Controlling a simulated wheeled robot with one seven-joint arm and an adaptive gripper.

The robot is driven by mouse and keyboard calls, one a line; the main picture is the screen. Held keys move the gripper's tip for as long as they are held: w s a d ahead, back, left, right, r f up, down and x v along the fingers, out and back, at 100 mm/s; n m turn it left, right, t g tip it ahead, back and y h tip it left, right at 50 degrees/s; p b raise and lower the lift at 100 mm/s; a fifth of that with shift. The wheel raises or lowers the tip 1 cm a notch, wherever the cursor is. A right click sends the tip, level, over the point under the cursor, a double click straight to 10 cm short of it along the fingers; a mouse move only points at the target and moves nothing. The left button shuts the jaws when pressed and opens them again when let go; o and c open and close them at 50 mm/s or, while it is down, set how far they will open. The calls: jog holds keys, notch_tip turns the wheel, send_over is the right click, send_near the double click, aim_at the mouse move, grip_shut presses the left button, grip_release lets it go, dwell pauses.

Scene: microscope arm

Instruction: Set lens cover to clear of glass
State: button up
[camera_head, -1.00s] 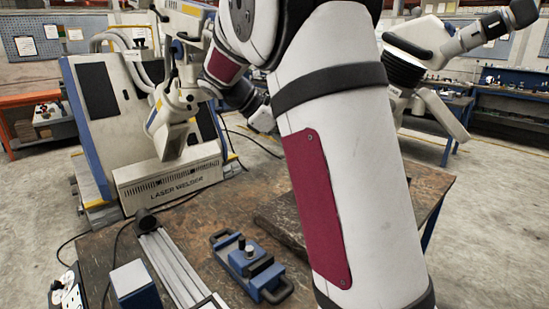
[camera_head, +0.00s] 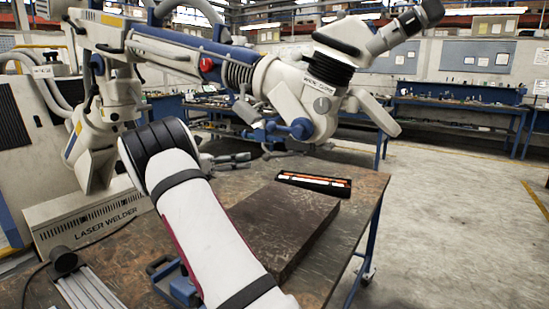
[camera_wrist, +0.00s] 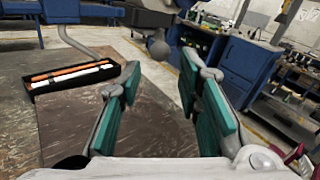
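The microscope head (camera_head: 320,85) hangs over the table on a white and blue arm, with a black ribbed collar and an angled eyepiece. A pale, flap-like piece (camera_head: 375,112) slants down at its right; I cannot tell whether it is the lens cover. The glass is not clearly visible.
A black tray with orange and white sticks (camera_head: 314,182) lies on the table; it also shows in the wrist view (camera_wrist: 75,75). A dark slab (camera_head: 285,225) lies nearer. The laser welder (camera_head: 90,222) stands left. Open floor lies right, with blue benches (camera_head: 455,110) behind.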

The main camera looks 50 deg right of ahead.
aim_at(270, 156)
jog(key=x, duration=1.1)
jog(key=shift+p, duration=0.35)
grip_shut()
